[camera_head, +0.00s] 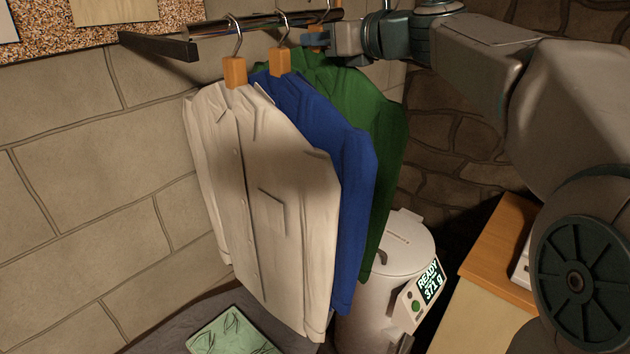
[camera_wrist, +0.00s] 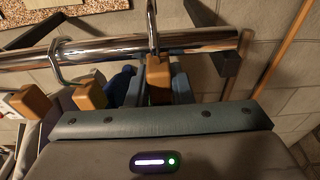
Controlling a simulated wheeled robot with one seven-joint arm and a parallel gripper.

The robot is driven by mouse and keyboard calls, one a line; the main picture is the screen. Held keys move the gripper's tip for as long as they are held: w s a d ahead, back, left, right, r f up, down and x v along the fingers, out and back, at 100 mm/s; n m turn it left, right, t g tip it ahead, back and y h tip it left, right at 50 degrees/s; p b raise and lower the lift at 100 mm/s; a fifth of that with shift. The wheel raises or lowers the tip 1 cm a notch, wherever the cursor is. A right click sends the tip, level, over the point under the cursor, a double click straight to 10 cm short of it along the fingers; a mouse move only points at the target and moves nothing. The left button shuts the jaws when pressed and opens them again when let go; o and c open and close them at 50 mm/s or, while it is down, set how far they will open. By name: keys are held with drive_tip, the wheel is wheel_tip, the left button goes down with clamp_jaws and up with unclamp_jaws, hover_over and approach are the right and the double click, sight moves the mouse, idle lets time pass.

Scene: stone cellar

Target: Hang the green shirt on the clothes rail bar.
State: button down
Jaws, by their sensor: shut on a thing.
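The green shirt (camera_head: 380,125) hangs upright from a hanger with an orange wooden block, behind the blue shirt (camera_head: 345,150). My gripper (camera_head: 318,38) is shut on that block (camera_wrist: 158,80), just below the bar. The chrome clothes rail bar (camera_head: 265,24) runs across the wrist view (camera_wrist: 110,52). The green shirt's hook (camera_wrist: 151,25) crosses the bar there and runs out of the picture at the top. I cannot tell whether it rests on the bar. The green shirt's front is mostly hidden by the blue one.
The blue shirt and a cream shirt (camera_head: 265,200) hang on the bar from hooks, to the left of the green one. A dark bracket (camera_head: 160,46) joins the bar at the left.

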drive_tip(key=shift+s+d, duration=0.1)
drive_tip(key=shift+d, duration=0.05)
drive_tip(key=shift+b+v, duration=0.3)
drive_tip(key=shift+v, duration=0.6)
drive_tip(key=shift+s+d+f, duration=0.1)
drive_tip(key=shift+s, duration=0.05)
drive_tip(key=shift+f+v, duration=0.15)
drive_tip(key=shift+v, duration=0.8)
drive_tip(key=shift+f+v, duration=0.15)
drive_tip(key=shift+v, duration=0.75)
drive_tip(key=shift+r, duration=0.15)
drive_tip(key=shift+f+b+v, duration=0.1)
drive_tip(key=shift+b+v, duration=0.1)
drive_tip(key=shift+v, duration=0.55)
drive_tip(key=shift+f+b+v, duration=0.15)
drive_tip(key=shift+b+v, duration=0.05)
drive_tip(key=shift+v, duration=0.55)
drive_tip(key=f+v, duration=0.1)
drive_tip(key=v, duration=1)
drive_tip(key=shift+d+f, duration=0.15)
drive_tip(key=shift+f, duration=0.2)
